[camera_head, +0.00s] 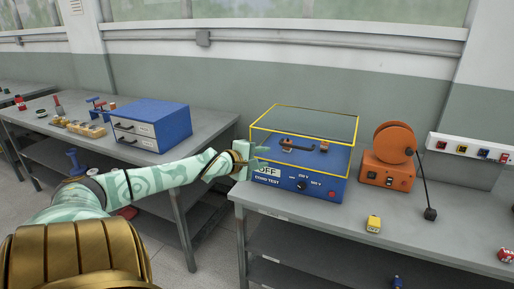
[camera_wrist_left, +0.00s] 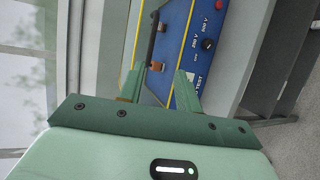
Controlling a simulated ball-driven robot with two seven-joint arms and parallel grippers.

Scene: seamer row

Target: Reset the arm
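My left arm (camera_head: 150,181), pale green with a leaf-like pattern, reaches in from the lower left. Its gripper (camera_head: 260,156) is at the left front corner of a blue test box (camera_head: 318,188) with a yellow-edged clear cover (camera_head: 318,121). In the left wrist view the gripper (camera_wrist_left: 160,87) has its two green fingers apart, with nothing held between them. The box (camera_wrist_left: 179,45), its dial and a dark handle show beyond the fingers. I cannot tell whether a finger touches the box. My right gripper is in neither view.
An orange reel unit (camera_head: 386,172) with a black cable stands right of the box. A yellow block (camera_head: 373,224) lies in front. A power strip (camera_head: 468,149) is on the wall. A blue drawer cabinet (camera_head: 165,120) stands on the left bench, beyond a gap between benches.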

